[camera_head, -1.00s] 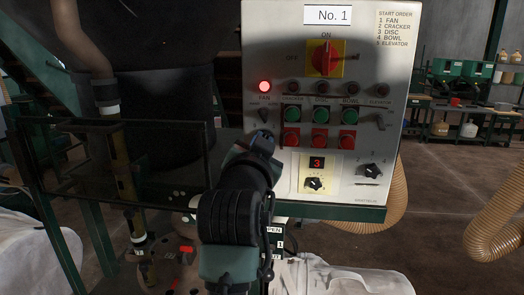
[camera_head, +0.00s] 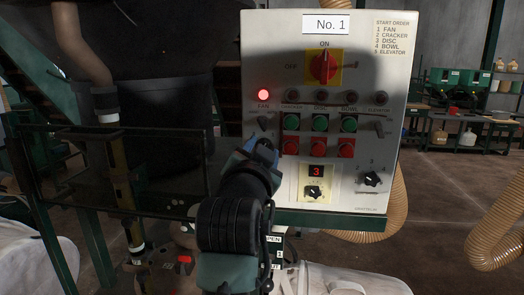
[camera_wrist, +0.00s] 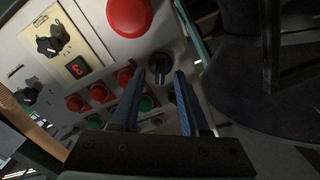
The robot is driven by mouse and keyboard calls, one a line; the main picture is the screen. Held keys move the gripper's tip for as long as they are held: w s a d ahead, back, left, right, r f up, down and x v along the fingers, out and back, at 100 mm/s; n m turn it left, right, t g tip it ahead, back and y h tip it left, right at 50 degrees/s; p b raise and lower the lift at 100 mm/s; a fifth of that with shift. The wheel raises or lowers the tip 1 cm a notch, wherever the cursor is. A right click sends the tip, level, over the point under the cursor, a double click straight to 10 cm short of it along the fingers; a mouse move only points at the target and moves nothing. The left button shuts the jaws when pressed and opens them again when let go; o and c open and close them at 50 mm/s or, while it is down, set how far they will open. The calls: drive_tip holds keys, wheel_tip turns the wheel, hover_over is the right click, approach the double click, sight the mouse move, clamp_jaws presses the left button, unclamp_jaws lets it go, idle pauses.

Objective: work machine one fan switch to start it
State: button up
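The white control panel (camera_head: 225,285) is not fully readable low down, but its No. 1 face (camera_head: 365,60) fills the middle of the head view. The fan switch (camera_head: 264,122) is a small dark knob at the panel's left, under a lit red fan lamp (camera_head: 263,95). My gripper (camera_head: 262,145) is just below it, covering the panel behind. In the wrist view my gripper (camera_wrist: 160,72) is open, its two blue fingers apart. A black knob (camera_wrist: 159,66) shows between the fingertips; I cannot tell whether it is the fan switch or whether they touch it.
Green buttons (camera_head: 320,123) and red buttons (camera_head: 318,147) sit right of my gripper. A large red button (camera_wrist: 129,15) is close to the fingers in the wrist view. A dark railing (camera_head: 110,128) stands left, and a ribbed hose (camera_head: 497,225) hangs right.

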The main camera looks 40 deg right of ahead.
drive_tip(key=b+v, duration=0.3)
drive_tip(key=v, duration=1)
drive_tip(key=shift+d, duration=0.1)
drive_tip(key=w+a+r+n+t+y+p, duration=0.15)
drive_tip(key=a+r+n+t+y, duration=0.25)
drive_tip(key=a+r+n+t, duration=0.65)
drive_tip(key=s+a+r+n+t+y, duration=0.2)
drive_tip(key=s+a+r+n+y, duration=0.1)
drive_tip(key=a, duration=0.4)
drive_tip(key=s+a+r+n+t+y+p, duration=0.1)
drive_tip(key=s+a+r+n+t+y, duration=0.2)
drive_tip(key=a+r+y, duration=0.2)
drive_tip(key=a+y, duration=0.1)
drive_tip(key=a, duration=0.2)
drive_tip(key=shift+s+y, duration=0.3)
drive_tip(key=shift+y, duration=0.1)
drive_tip(key=shift+a+r, duration=0.1)
